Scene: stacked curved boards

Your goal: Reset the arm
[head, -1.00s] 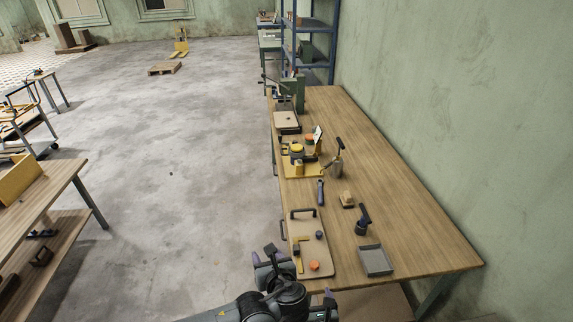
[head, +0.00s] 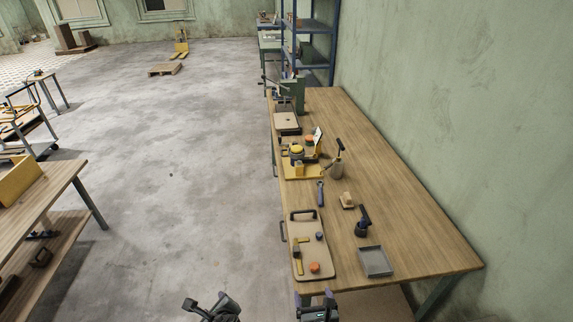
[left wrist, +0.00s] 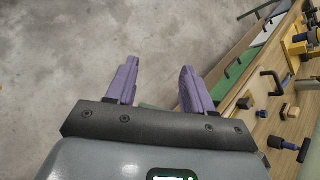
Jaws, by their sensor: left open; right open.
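My left gripper (head: 205,299) is at the bottom edge of the head view, over the floor left of the wooden workbench (head: 420,230). In the left wrist view its two purple fingers (left wrist: 158,66) are spread apart with nothing between them and the concrete floor beyond. My right gripper (head: 314,293) is at the bottom of the head view, just in front of the bench's near edge. It is open, and I see nothing held in it. Both arms are mostly out of the picture.
A beige board (head: 315,262) with black handles and small parts lies at the bench's near left.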

